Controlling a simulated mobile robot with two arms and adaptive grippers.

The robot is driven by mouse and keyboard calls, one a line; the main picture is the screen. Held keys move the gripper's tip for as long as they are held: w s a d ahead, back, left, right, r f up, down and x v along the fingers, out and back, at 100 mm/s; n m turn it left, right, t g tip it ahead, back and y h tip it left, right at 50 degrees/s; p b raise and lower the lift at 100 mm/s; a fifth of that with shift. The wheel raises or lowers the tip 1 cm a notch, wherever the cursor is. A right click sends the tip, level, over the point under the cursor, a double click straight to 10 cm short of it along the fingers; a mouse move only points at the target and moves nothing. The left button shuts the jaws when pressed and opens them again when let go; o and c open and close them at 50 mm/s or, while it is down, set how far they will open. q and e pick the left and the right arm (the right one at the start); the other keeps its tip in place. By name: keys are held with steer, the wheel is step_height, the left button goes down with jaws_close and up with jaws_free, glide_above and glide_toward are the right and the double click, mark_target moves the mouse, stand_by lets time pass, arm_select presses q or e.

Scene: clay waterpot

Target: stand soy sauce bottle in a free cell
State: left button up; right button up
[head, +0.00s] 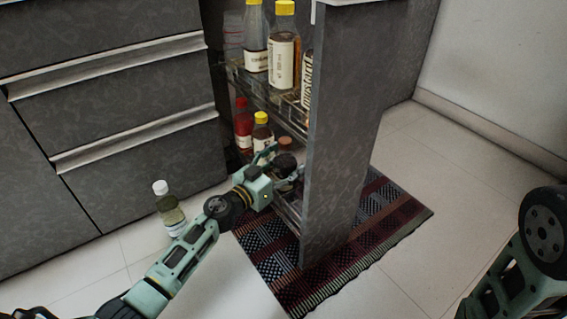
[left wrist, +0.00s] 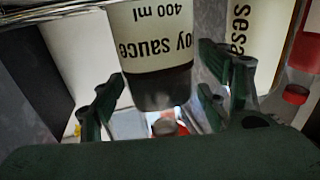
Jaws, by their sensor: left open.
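The soy sauce bottle (left wrist: 155,45) fills the middle of the left wrist view, dark with a cream label that appears upside down. My left gripper (left wrist: 160,105) is open, with one finger on each side of the bottle; I cannot tell whether they touch it. In the head view my left gripper (head: 283,166) reaches into the lower level of the pull-out rack (head: 292,122). A brown cap (head: 286,142) just above it may be the soy sauce bottle's; the body there is hidden. The rack's lower cells are mostly hidden. My right gripper is out of view.
A red bottle (head: 243,128) and a yellow-capped bottle (head: 262,132) stand left of my gripper on the lower level. Several bottles stand above. The grey rack front (head: 340,130) is close on the right. A white-capped bottle (head: 170,212) stands on the floor by the drawers.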

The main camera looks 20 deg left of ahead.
arm_select(q)
steer(key=v, duration=1.2)
steer(key=shift+r, duration=0.1)
